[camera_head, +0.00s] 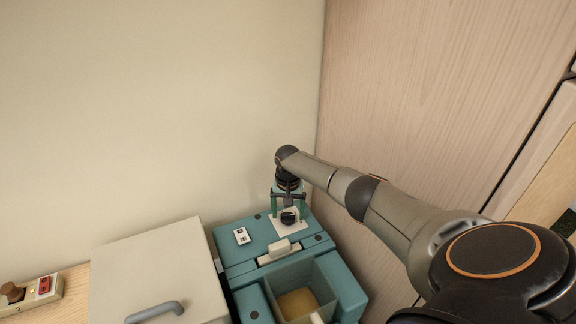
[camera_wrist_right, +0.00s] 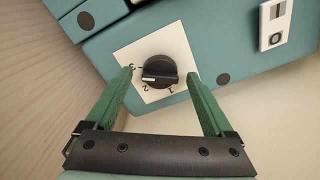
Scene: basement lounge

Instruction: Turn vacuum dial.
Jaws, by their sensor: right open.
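The black dial (camera_head: 288,217) sits on a white plate on top of the teal vacuum machine (camera_head: 232,257). In the right wrist view the dial (camera_wrist_right: 160,72) is round with a raised grip bar, and the numbers 1, 2 and 3 show around it on the white plate (camera_wrist_right: 128,57). My right gripper (camera_head: 288,205) is above the dial. In the right wrist view its two green fingers (camera_wrist_right: 160,76) are spread, one on each side of the dial, with gaps between them and the knob. I cannot tell how high the fingertips are above the plate. My left gripper is out of view.
A small white switch panel (camera_head: 242,236) is on the machine left of the dial. An open bin (camera_head: 335,290) is at its front. A beige box with a grey handle (camera_head: 154,311) stands left. A power strip (camera_head: 40,290) lies far left. Walls are close behind and right.

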